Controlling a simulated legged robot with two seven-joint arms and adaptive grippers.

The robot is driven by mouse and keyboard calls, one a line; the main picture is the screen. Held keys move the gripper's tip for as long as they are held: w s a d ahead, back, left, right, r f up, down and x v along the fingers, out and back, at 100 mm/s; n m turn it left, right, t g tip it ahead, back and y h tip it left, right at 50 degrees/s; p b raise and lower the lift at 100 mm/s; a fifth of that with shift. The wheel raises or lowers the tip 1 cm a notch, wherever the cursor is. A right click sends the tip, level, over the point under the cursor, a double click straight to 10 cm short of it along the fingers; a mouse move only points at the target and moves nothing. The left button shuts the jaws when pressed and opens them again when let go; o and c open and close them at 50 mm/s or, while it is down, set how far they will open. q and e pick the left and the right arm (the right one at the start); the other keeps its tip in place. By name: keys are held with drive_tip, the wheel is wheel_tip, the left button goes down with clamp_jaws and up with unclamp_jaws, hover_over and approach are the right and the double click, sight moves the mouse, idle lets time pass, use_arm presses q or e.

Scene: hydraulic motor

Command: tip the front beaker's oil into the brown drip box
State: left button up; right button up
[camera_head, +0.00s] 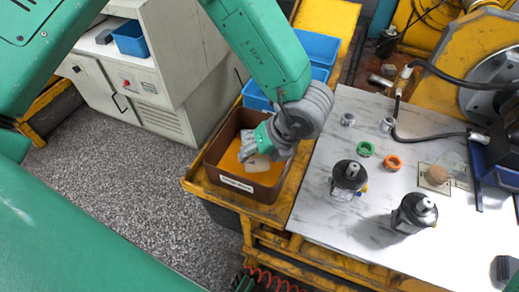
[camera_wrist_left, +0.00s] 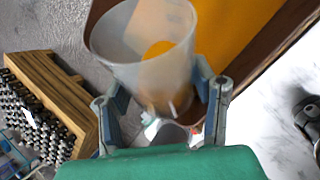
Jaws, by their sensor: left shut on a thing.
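My left gripper (camera_head: 256,150) is over the brown drip box (camera_head: 212,164) and shut on a beaker (camera_head: 258,164). In the head view only a pale part of the beaker shows, and the fingers hide the rest. In the left wrist view the beaker (camera_wrist_left: 135,72) is a translucent cup between the two fingers (camera_wrist_left: 162,105), with a brownish tint near its lower end. An orange patch shows inside its outline; I cannot tell whether that is oil in it or the box behind. The box has an orange-yellow inside and a white label. My right gripper is not in view.
Blue bins (camera_head: 318,48) stand behind the box on the yellow frame. The white table (camera_head: 330,215) to the right holds two dark-topped cylinders (camera_head: 348,178), (camera_head: 413,212), a green ring (camera_head: 365,149) and an orange ring (camera_head: 392,162). A grey-white cabinet (camera_head: 165,75) stands at the left.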

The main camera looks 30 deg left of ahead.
use_arm(q)
drive_tip(key=shift+r+g+h+p, duration=0.2)
drive_tip(key=shift+g+h+p, duration=0.1)
drive_tip(key=shift+r+g+p, duration=0.2)
drive_tip(key=shift+g+p, duration=0.1)
drive_tip(key=shift+d+r+m+g+h, duration=0.15)
drive_tip(key=shift+r+m+g+h, duration=0.2)
drive_tip(key=shift+g+h, duration=0.4)
drive_tip(key=shift+a+r+g+p, duration=0.15)
drive_tip(key=shift+a+g+p, duration=0.1)
drive_tip(key=shift+p, duration=0.6)
drive_tip(key=shift+w+d+r+g+h+p, duration=0.15)
drive_tip(key=shift+g+h+p, duration=0.15)
drive_tip(key=shift+p, duration=0.45)
drive_tip(key=shift+w+r+m+g+h+p, duration=0.2)
drive_tip(key=shift+r+g+h+p, duration=0.4)
drive_tip(key=shift+p, duration=0.85)
drive_tip(key=shift+w+a+r+m+g+h+p, duration=0.2)
drive_tip(key=shift+a+m+g+h+p, duration=0.1)
drive_tip(key=shift+g+p, duration=0.5)
drive_tip(key=shift+w+a+r+g, duration=0.1)
drive_tip(key=shift+r+g, duration=0.1)
drive_tip(key=shift+g, duration=0.3)
